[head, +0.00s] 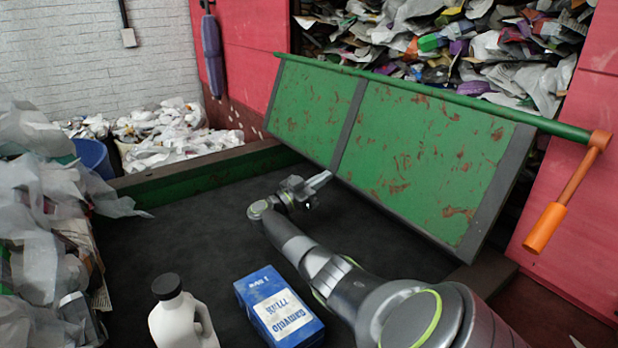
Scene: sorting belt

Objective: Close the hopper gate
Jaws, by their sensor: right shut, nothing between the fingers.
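The hopper gate (420,150) is a green, scratched panel with dark edge strips. It hangs from a green bar along its top and is tilted, with its lower edge out over the dark belt. Waste shows through the opening above and behind it. An orange crank handle (546,228) hangs at the right end of the bar. My right gripper (322,182) is shut and empty, in front of the panel's lower left part; I cannot tell whether it touches the panel. My left gripper is not in view.
On the dark belt (190,225) stand a white bottle (178,322) with a black cap and a blue box (258,290). Loose waste (45,200) piles along the left, near a blue bin (92,157). Red walls (588,220) frame the gate. The belt's middle left is clear.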

